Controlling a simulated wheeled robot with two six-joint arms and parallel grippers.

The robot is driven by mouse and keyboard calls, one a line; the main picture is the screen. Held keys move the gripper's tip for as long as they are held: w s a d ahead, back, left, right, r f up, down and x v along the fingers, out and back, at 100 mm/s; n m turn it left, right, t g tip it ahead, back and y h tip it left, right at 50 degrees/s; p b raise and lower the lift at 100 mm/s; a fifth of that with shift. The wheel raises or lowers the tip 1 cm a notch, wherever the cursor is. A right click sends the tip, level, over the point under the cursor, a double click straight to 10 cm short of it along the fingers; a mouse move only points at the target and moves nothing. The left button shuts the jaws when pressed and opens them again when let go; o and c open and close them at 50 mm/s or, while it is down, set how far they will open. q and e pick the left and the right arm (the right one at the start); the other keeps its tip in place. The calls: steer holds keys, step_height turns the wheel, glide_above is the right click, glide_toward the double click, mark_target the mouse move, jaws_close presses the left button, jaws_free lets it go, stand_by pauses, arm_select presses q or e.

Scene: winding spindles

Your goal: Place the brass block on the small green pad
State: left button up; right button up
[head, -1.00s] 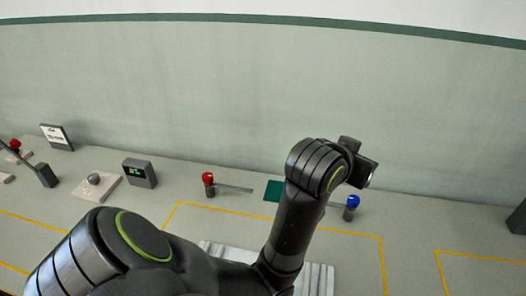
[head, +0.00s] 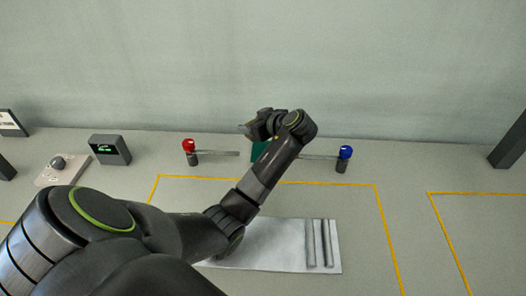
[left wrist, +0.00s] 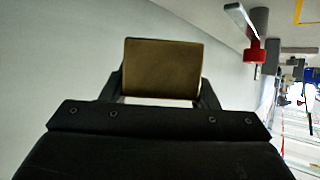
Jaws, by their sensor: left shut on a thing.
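The brass block (left wrist: 162,68) shows in the left wrist view as a flat tan-gold face between the two fingers. My left gripper (left wrist: 160,88) is shut on it. In the head view my left gripper (head: 246,128) points left, in front of the back wall, and the block cannot be made out clearly there. I cannot tell the height of the block above the pad. My right gripper is not in view.
A red-knobbed post (head: 189,150) and a blue-knobbed post (head: 344,158) with thin bars flank the pad. A pale tray (head: 280,250) with metal rods lies in front. A grey display box (head: 109,149) stands left. The table right of the tray is clear.

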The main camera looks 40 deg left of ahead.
mark_target(254, 155)
arm_select(q)
step_height(254, 155, down, 9)
steer(key=shift+p, duration=0.4)
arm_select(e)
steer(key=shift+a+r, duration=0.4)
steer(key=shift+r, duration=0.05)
arm_select(q)
steer(key=shift+f, duration=0.1)
steer(key=o, duration=1)
steer(key=shift+d, duration=0.1)
steer(key=shift+c, duration=0.2)
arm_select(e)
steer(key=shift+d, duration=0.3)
